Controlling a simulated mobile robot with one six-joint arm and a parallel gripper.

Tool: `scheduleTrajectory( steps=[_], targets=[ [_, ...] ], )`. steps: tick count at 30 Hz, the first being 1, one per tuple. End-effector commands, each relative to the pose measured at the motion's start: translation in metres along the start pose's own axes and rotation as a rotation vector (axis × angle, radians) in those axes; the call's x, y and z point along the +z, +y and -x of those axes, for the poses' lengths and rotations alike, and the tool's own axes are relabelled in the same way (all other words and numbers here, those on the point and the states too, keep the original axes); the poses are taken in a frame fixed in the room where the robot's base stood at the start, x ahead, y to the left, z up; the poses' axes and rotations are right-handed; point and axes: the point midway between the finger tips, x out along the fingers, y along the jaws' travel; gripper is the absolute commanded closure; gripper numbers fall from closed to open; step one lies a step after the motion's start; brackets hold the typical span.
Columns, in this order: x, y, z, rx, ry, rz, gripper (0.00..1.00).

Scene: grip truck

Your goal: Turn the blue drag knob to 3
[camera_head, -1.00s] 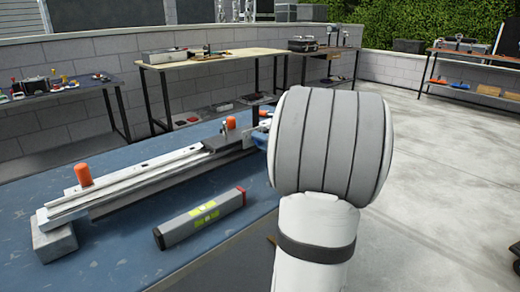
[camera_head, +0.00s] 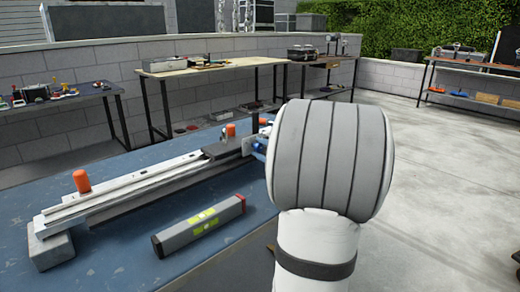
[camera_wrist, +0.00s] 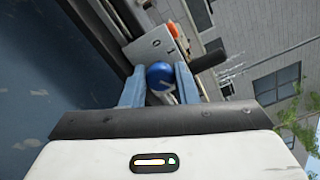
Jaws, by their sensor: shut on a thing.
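The blue drag knob (camera_wrist: 160,77) is round and sits between the two blue-grey fingers of my gripper (camera_wrist: 160,71) in the wrist view. The gripper is shut on it. A pale end plate (camera_wrist: 152,46) with small dark markings lies just beyond the knob; I cannot read a setting from it. In the head view my pale arm hides most of the gripper and the knob. A long grey slider rail (camera_head: 140,190) with a dark carriage (camera_head: 222,149) lies on the blue table, its far end reaching behind my arm.
A grey spirit level (camera_head: 199,226) lies on the blue table (camera_head: 105,245) in front of the rail. Orange caps (camera_head: 82,181) stand along the rail. A dark cylinder (camera_wrist: 208,60) is close right of the fingers in the wrist view. Workbenches (camera_head: 212,65) line the wall behind.

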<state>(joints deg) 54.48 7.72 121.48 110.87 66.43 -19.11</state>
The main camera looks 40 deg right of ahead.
Motion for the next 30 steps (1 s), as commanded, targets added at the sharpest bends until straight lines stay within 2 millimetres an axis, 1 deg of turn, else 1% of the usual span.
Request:
scheduleTrajectory(
  steps=[9, 23, 24, 27, 30],
  targets=[
    [-0.0005, 0.0012, 0.0003, 0.002, 0.001, -0.099, 0.96],
    [-0.0005, 0.0019, 0.0001, 0.003, 0.001, -0.112, 0.96],
    [-0.0005, 0.0020, 0.0001, 0.003, 0.001, -0.112, 0.72],
    [-0.0004, 0.0017, -0.0001, 0.003, 0.001, -0.112, 0.64],
    [-0.0001, 0.0014, -0.0002, 0.002, 0.000, -0.111, 0.64]
  ],
)
